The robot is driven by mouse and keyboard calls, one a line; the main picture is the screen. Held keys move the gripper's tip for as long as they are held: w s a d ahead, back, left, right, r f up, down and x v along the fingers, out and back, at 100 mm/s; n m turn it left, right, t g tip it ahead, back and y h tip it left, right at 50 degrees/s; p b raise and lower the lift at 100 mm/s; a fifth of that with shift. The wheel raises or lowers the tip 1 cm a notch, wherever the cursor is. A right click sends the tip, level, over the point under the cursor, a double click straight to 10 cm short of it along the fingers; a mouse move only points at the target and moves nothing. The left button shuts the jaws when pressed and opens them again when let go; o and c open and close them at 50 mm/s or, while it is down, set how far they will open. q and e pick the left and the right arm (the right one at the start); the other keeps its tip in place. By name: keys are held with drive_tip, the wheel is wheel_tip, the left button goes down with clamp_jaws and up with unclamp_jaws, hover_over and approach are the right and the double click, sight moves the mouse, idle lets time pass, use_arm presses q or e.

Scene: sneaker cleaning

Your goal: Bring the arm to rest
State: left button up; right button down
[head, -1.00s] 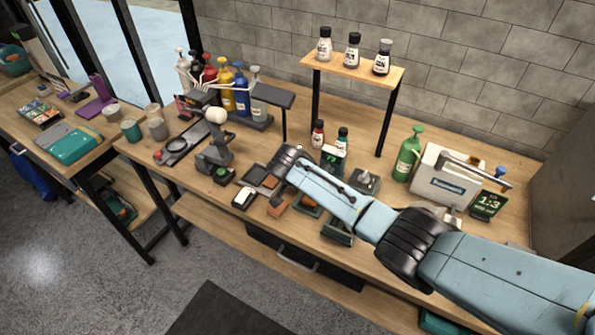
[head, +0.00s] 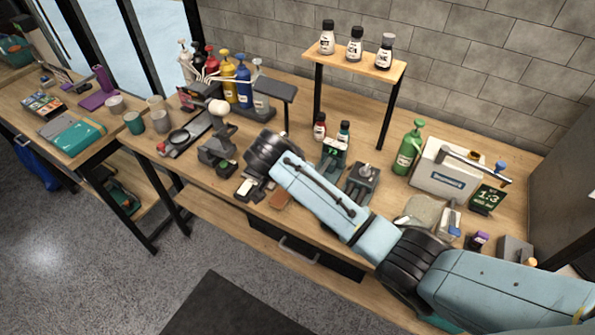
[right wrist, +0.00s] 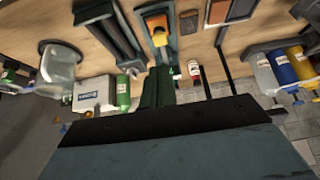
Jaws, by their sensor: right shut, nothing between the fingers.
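My right arm reaches in from the right across the workbench (head: 170,177) in the head view. Its black wrist hangs over the middle of the bench, just right of the grey stand with a white knob (head: 218,125). The fingers are hidden below the wrist in that view. In the right wrist view my right gripper (right wrist: 160,74) shows as two dark fingers together at the centre, shut and empty. Past the fingertips is an orange-topped tool in a dark holder (right wrist: 157,30). My left gripper is not in view.
A green bottle (head: 408,148) and a white box (head: 445,172) stand to the right. Several pump bottles (head: 243,85) stand at the back left. Small trays and holders crowd the bench under my arm.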

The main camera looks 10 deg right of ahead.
drive_tip(key=s+d+f+n+g+y, duration=0.1)
drive_tip(key=s+d+f+n+y, duration=0.15)
drive_tip(key=s, duration=0.55)
drive_tip(key=s+d+f+n+g+y, duration=0.15)
drive_tip(key=s+f, duration=0.25)
drive_tip(key=s, duration=0.5)
drive_tip(key=s+d+r+n, duration=0.2)
drive_tip(key=s+d+n, duration=0.1)
drive_tip(key=s+d, duration=0.3)
drive_tip(key=s+d+r+n, duration=0.3)
drive_tip(key=s+d, duration=0.1)
drive_tip(key=s, duration=0.5)
drive_tip(key=s+f+b+x, duration=0.1)
drive_tip(key=s+b+x, duration=0.3)
drive_tip(key=x, duration=1.1)
drive_tip(key=s+f+b+x, duration=0.1)
drive_tip(key=s+b+x, duration=0.2)
drive_tip(key=x, duration=1.2)
drive_tip(key=s+d+f+g+b, duration=0.1)
drive_tip(key=s+f+b, duration=0.2)
drive_tip(key=s+f, duration=0.6)
drive_tip(key=s+d+f+b, duration=0.1)
drive_tip(key=s+f+b, duration=0.3)
drive_tip(key=s+f, duration=0.4)
wheel_tip(320, 180, down, 6)
drive_tip(key=shift+s+d+r+g, duration=0.1)
drive_tip(key=shift+s+d+g, duration=0.15)
drive_tip(key=shift+s+g, duration=0.1)
